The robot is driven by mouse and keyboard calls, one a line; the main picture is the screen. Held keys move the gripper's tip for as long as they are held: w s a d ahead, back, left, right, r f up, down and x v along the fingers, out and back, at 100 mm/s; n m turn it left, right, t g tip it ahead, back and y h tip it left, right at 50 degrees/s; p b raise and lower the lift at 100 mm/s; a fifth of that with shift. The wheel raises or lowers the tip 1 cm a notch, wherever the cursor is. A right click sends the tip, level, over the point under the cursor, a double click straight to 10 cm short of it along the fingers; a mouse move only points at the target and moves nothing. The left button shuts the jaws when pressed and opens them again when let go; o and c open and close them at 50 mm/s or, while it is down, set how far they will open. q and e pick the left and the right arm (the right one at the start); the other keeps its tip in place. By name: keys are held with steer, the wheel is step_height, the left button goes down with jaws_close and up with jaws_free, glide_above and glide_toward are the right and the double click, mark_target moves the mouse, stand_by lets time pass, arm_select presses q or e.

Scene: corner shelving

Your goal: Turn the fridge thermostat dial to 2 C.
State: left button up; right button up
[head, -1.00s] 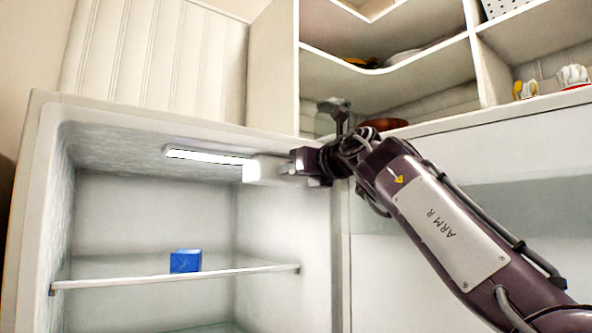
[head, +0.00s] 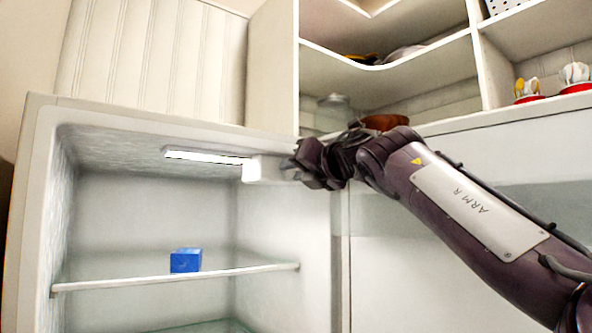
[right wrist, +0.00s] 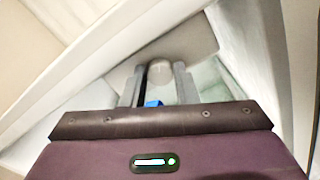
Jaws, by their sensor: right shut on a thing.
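The thermostat housing (head: 262,169) is a small white box under the fridge's ceiling, at the right end of the light strip. My right gripper (head: 292,168) is at the right side of this housing. In the right wrist view its two grey fingers stand on either side of the pale round dial (right wrist: 160,73), and the gripper is shut on it. The dial's scale and pointer cannot be read, so its setting is not visible. The dial is hidden by the gripper in the head view. My left gripper is not in view.
The open fridge (head: 40,190) has a lit strip (head: 205,157) and a glass shelf (head: 170,279) carrying a blue box (head: 186,260). Above right, corner shelves hold a brown bowl (head: 385,122), a glass jar (head: 334,108) and red-based items (head: 527,90). The fridge's upper interior is clear.

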steer(key=o, duration=1)
steer(key=shift+s+d+f+b, duration=0.15)
steer(key=shift+s+d+b, duration=0.1)
steer(key=shift+b, duration=0.35)
arm_select(q)
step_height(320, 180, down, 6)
steer(key=b, duration=0.5)
arm_select(e)
steer(key=v, duration=0.7)
steer(key=shift+s+r, duration=0.1)
steer(key=shift+r, duration=0.1)
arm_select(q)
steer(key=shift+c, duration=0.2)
